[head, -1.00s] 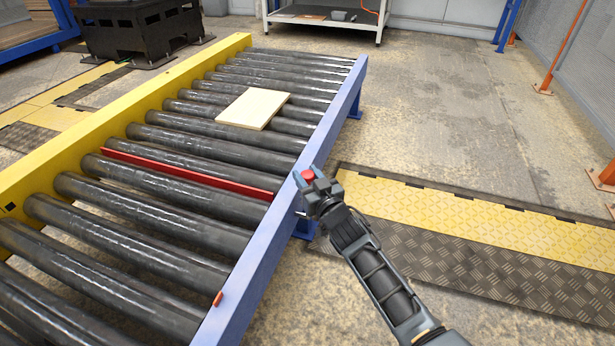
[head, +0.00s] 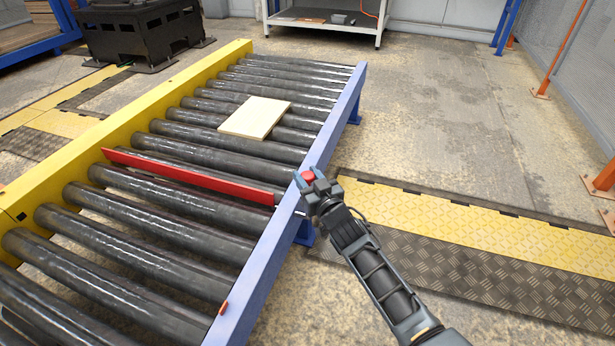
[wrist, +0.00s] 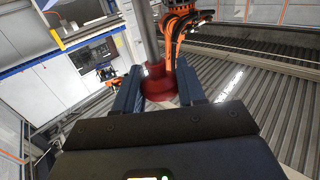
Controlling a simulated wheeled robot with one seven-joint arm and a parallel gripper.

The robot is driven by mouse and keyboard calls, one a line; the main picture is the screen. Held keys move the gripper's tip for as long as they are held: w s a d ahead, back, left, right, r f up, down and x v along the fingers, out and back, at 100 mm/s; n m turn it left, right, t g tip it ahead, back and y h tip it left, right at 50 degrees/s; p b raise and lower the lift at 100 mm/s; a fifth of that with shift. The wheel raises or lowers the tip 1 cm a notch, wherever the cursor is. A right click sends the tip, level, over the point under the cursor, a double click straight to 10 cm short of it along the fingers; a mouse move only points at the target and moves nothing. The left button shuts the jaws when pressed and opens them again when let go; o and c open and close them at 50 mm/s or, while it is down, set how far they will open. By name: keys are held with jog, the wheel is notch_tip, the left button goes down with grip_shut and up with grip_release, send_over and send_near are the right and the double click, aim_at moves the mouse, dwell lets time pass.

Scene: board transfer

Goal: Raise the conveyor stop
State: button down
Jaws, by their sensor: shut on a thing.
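The conveyor stop is a long red bar (head: 190,177) lying across the black rollers, its upper part standing above them. Its right end meets the blue side rail (head: 270,240). My gripper (head: 308,177) is at the outer side of that rail, shut on a red knob (head: 308,175) beside the bar's right end. In the wrist view the red knob (wrist: 158,84) sits between the two blue-grey fingers. A pale wooden board (head: 254,118) lies flat on the rollers beyond the bar, apart from it.
A yellow rail (head: 130,125) bounds the conveyor's left side. A small red piece (head: 223,308) is on the blue rail nearer me. Yellow and dark floor plates (head: 460,229) lie to the right. A mesh fence (head: 580,80) stands at the far right.

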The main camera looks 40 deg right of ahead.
jog(key=shift+r, duration=0.25)
jog(key=c, duration=0.7)
grip_release()
jog(key=p+v, duration=0.4)
jog(key=v, duration=0.2)
jog(key=shift+s+a, duration=0.1)
jog(key=shift+s, duration=0.25)
jog(key=shift+s+a+f, duration=0.1)
jog(key=shift+s, duration=0.45)
